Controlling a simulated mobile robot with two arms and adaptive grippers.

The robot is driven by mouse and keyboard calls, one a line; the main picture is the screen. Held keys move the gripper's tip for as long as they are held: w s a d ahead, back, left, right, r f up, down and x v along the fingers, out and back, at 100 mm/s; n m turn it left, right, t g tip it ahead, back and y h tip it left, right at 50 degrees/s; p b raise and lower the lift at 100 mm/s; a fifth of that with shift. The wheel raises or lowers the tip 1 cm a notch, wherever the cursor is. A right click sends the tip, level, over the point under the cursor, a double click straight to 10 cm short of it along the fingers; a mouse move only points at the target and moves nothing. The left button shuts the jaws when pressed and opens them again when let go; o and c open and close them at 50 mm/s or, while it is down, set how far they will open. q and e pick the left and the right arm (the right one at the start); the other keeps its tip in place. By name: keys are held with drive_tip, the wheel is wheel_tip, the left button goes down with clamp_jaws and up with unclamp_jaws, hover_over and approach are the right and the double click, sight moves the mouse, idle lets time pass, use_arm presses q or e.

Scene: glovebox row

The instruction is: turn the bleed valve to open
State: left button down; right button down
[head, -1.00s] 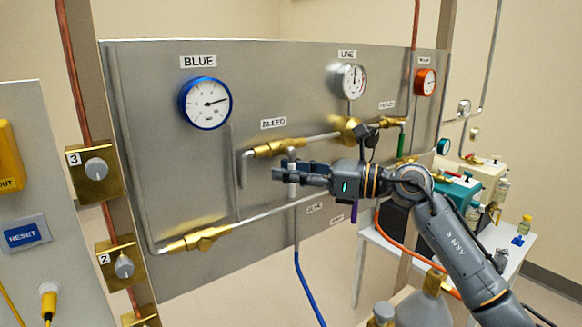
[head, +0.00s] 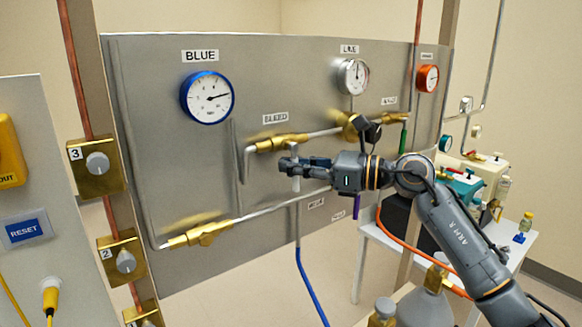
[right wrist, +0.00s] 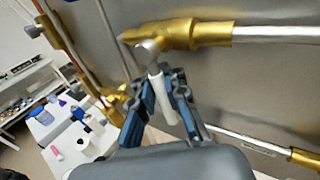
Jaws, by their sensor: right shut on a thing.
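The bleed valve (head: 277,144) is a brass body on the horizontal pipe below the label "BLEED" (head: 275,118). In the right wrist view its brass body (right wrist: 205,33) is at the top. Its pale lever handle (right wrist: 168,103) hangs down from the valve, roughly across the pipe; its lower end shows in the head view (head: 296,184). My right gripper (head: 292,166) reaches in from the right and is shut on the handle, with a blue-padded finger on each side of it. The fingers hide part of the handle in the head view. My left gripper is not in view.
A second brass valve (head: 203,235) sits on the lower pipe. The blue gauge (head: 207,97), line gauge (head: 353,76) and orange gauge (head: 427,78) are on the steel panel (head: 170,150). A green handle (head: 403,138) is to the right. A blue hose (head: 310,285) hangs below.

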drive_tip(key=shift+w+d+n+h, duration=0.25)
drive_tip(key=shift+d+n+h, duration=0.15)
drive_tip(key=shift+n+h, duration=0.3)
drive_tip(key=shift+w+d+r+n+h, duration=0.15)
drive_tip(key=shift+d+n+h, duration=0.1)
drive_tip(key=shift+n+h, duration=0.4)
drive_tip(key=shift+w+d+r+n+h, duration=0.2)
drive_tip(key=shift+n+h, duration=0.25)
drive_tip(key=shift+n, duration=0.3)
drive_tip(key=c, duration=1.4)
unclamp_jaws()
drive_tip(key=shift+s+d, duration=0.1)
drive_tip(key=shift+d, duration=0.05)
drive_tip(key=shift+c, duration=0.2)
drive_tip(key=shift+o, duration=0.3)
drive_tip(key=shift+s+d, duration=0.1)
drive_tip(key=shift+d, duration=0.05)
drive_tip(key=shift+a, duration=0.2)
